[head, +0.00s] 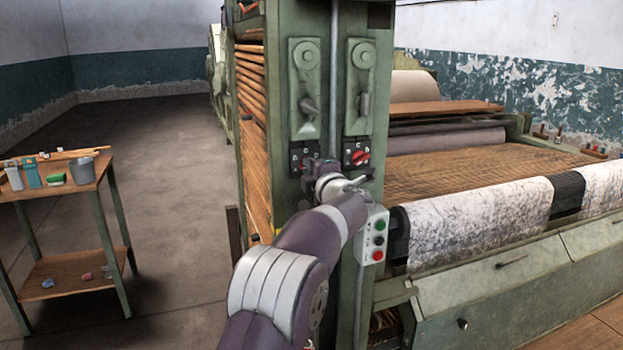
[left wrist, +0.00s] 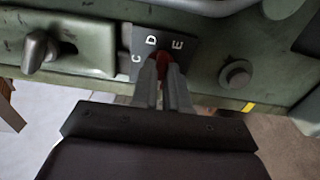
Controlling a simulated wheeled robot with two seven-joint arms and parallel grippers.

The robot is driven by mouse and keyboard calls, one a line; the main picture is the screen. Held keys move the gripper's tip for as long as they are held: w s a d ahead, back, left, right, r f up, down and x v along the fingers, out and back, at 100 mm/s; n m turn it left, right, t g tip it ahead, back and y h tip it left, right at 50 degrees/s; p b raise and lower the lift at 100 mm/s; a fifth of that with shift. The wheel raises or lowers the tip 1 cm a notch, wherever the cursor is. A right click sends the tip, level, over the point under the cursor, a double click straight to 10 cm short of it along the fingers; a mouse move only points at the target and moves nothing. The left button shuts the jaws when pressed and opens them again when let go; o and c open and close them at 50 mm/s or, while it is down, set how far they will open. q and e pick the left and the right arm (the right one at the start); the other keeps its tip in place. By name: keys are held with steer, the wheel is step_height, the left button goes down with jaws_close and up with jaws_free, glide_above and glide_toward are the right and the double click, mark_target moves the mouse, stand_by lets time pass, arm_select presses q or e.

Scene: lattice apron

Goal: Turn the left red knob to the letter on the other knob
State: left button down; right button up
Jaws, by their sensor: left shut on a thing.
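The left red knob (left wrist: 161,62) sits on a black plate (left wrist: 192,47) with white letters C, D and E, seen in the left wrist view. My left gripper (left wrist: 163,75) is shut on this knob, with one finger on each side. The fingers hide much of the knob, so I cannot tell which letter it points to. My right gripper is not in view.
A button box (head: 373,236) with green and red buttons is beside my left arm. A wooden table (head: 66,190) with a bucket stands at left. The floor between is clear.

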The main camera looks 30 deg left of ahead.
arm_select(q)
steer(key=n+b, duration=0.1)
steer(key=n, duration=0.1)
steer(key=n+b, duration=0.2)
steer(key=n, duration=0.1)
steer(key=shift+f+n, duration=0.2)
steer(key=shift+n, duration=0.1)
steer(key=shift+r, duration=0.1)
stand_by(0.4)
steer(key=c, duration=1.1)
jaws_free()
steer(key=shift+c, duration=0.2)
steer(key=shift+d+b, duration=0.1)
steer(key=shift+b, duration=0.2)
steer(key=b+v, duration=0.2)
steer(key=v, duration=1)
steer(key=shift+s+d, duration=0.15)
steer(key=shift+s, duration=0.1)
